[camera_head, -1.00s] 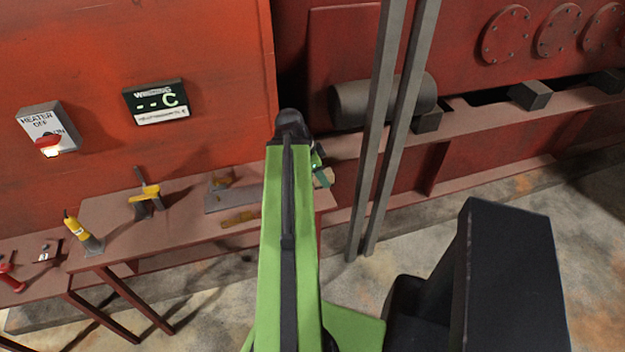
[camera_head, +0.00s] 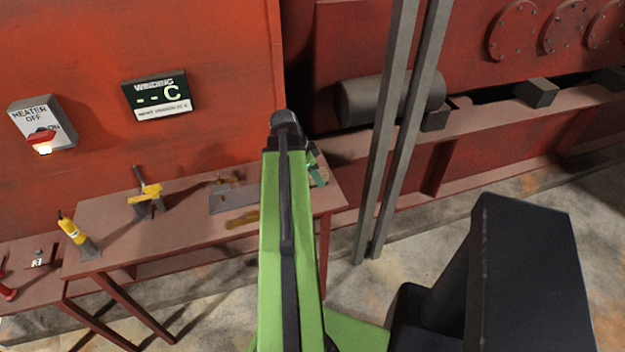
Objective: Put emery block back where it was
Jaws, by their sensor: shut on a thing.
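My green arm reaches over the right end of the reddish workbench (camera_head: 110,229) and hides most of my gripper (camera_head: 314,168). Only a bit of the gripper shows past the arm's right edge, above the bench's right end. It is shut on a small tan and green piece, seemingly the emery block (camera_head: 319,178), mostly hidden. I cannot tell whether the block touches the bench top.
On the bench are a grey plate (camera_head: 230,198), a yellow-brown handled tool (camera_head: 243,219), a yellow clamp-like tool (camera_head: 147,194) and a yellow scraper-like tool (camera_head: 77,236). Two grey posts (camera_head: 400,130) stand right of my arm. A heater switch (camera_head: 42,124) is on the wall.

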